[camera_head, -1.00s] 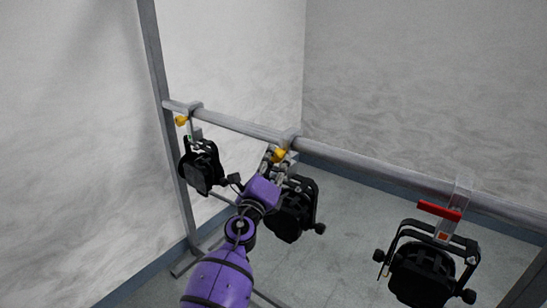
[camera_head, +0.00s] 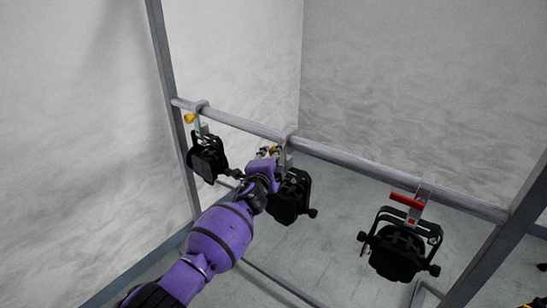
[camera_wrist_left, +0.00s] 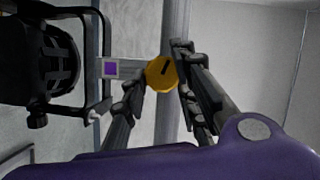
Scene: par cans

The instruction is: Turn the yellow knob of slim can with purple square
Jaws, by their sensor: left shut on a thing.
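The slim black can with the purple square (camera_wrist_left: 110,69) is the middle can (camera_head: 290,200), hanging from the horizontal pipe by a grey clamp. Its yellow knob (camera_wrist_left: 161,73), with a dark slot across its face, sits on the clamp side. My left gripper (camera_head: 268,153) reaches the clamp from the left. In the left wrist view my left gripper (camera_wrist_left: 158,80) has fingers on both sides of the knob and is shut on it. In the head view the knob is small and partly hidden by the fingers. My right gripper is not in view.
Another can (camera_head: 207,160) with a yellow knob (camera_head: 189,118) and green mark hangs at the left. A can (camera_head: 399,252) with a red handle (camera_head: 407,201) hangs at the right. The pipe (camera_head: 380,168) runs between uprights. Open floor (camera_head: 310,255) lies below.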

